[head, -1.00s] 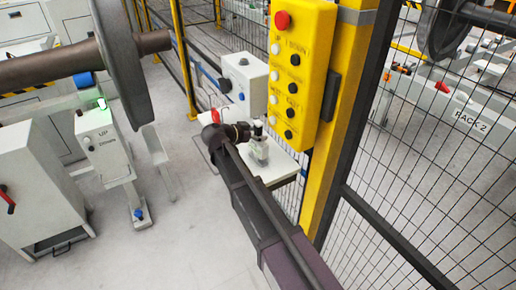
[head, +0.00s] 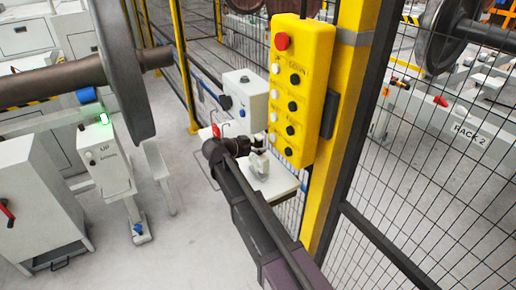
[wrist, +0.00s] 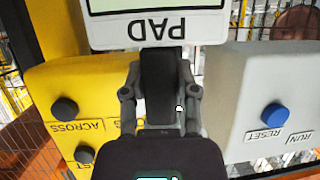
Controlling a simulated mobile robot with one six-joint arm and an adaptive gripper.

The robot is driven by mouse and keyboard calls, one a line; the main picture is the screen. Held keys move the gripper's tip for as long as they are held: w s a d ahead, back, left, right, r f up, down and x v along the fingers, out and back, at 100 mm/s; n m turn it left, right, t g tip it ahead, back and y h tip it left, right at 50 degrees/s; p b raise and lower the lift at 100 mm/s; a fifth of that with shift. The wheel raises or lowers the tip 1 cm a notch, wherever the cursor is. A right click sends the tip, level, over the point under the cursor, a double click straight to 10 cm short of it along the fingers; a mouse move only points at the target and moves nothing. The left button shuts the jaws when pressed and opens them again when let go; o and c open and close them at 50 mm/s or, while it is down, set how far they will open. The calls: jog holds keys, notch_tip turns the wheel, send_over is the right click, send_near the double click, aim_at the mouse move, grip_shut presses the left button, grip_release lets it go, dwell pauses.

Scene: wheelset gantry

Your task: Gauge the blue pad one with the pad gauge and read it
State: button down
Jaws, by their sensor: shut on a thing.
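My gripper (head: 246,147) is shut on the pad gauge (head: 259,163), a small pale block in the head view, held over or near a white shelf (head: 276,186). In the wrist view, my gripper (wrist: 160,85) grips the pad gauge (wrist: 158,30), a white-framed body with a pale green screen and the word PAD upside down. The screen is cut off by the frame's top and I see no reading. A blue block (head: 87,95) sits under the axle at the left, well away from the gauge. I cannot tell whether it is blue pad one.
A yellow button box (head: 301,90) hangs on a yellow post right of my gripper. A grey box (head: 246,98) with a RESET button (wrist: 274,115) stands behind it. Mesh fence (head: 420,190) closes the right. A wheel (head: 124,65) and a lift post (head: 105,158) stand left, with open floor between.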

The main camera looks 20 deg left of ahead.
notch_tip(320, 180, up, 2)
jog(key=shift+p, duration=0.7)
jog(key=s+d+r+p, duration=0.1)
jog(key=s+d, duration=0.2)
jog(key=s, duration=0.4)
jog(key=s+d+p, duration=0.1)
jog(key=s+d, duration=0.3)
jog(key=s, duration=0.3)
jog(key=shift+s+r, duration=0.25)
jog(key=shift+r, duration=0.25)
notch_tip(320, 180, up, 5)
jog(key=p, duration=0.4)
jog(key=shift+p, duration=0.35)
jog(key=shift+f, duration=0.35)
jog(key=shift+m+g+h, duration=0.5)
jog(key=shift+m+h, duration=0.1)
jog(key=shift+w+d+f+b, duration=0.15)
jog(key=shift+d+f+b, duration=0.05)
jog(key=shift+f+b, duration=0.55)
jog(key=shift+w+d+f+b, duration=0.1)
jog(key=shift+d+f+b, duration=0.15)
jog(key=shift+f+b, duration=0.5)
jog(key=shift+w+d+f+b, duration=0.2)
jog(key=shift+f+b, duration=0.4)
jog(key=shift+b, duration=0.25)
